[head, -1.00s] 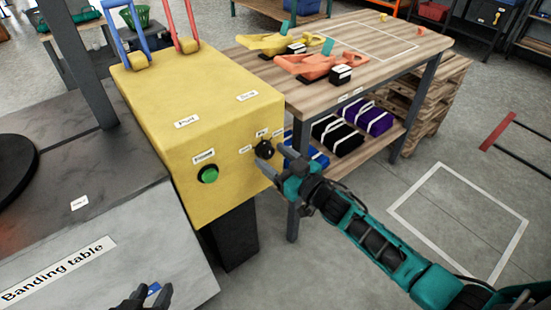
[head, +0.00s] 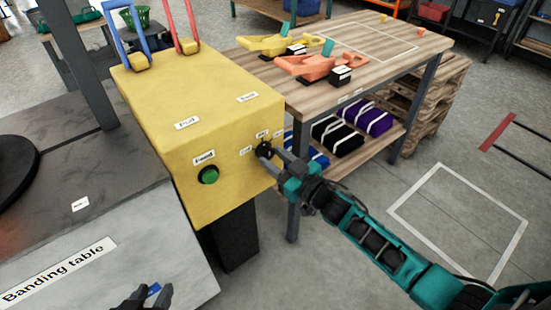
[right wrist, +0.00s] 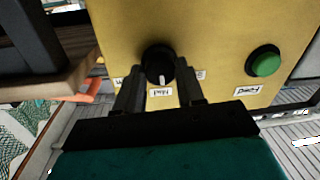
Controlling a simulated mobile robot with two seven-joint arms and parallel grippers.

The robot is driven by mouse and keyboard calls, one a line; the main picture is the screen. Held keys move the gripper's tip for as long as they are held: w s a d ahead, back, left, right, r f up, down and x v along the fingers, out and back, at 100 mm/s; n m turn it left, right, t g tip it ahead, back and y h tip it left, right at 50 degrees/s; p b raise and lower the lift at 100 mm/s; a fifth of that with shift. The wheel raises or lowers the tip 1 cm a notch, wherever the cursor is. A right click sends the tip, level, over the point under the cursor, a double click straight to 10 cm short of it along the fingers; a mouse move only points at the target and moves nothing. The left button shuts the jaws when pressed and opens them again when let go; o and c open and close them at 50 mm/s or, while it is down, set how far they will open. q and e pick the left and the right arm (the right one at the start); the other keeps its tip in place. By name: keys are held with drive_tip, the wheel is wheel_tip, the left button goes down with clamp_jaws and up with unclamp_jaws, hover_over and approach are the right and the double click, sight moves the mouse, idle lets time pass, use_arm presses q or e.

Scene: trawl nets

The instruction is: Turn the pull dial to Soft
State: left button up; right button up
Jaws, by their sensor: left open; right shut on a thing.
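The black pull dial (head: 264,149) is on the front face of the yellow machine (head: 190,90), with small white labels around it. In the right wrist view the dial (right wrist: 159,62) sits between the two fingers of my right gripper (right wrist: 159,84). Its white pointer mark faces the middle label (right wrist: 160,92), which appears upside down there. The label wording is too small to read surely. My right gripper (head: 268,153) is shut on the dial in the head view, partly hiding it.
A green button (head: 208,175) is left of the dial on the same face. The banding table (head: 120,265) lies to the left. A wooden workbench (head: 390,50) with yellow and orange tools stands behind right. Open floor lies at the right.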

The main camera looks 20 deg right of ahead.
drive_tip(key=n+p, duration=0.1)
drive_tip(key=n, duration=0.2)
drive_tip(key=shift+r, duration=0.1)
drive_tip(key=n, duration=0.2)
drive_tip(key=shift+n+g+h, duration=0.3)
drive_tip(key=shift+n, duration=1.8)
drive_tip(key=shift+n+h, duration=0.3)
drive_tip(key=shift+n, duration=0.2)
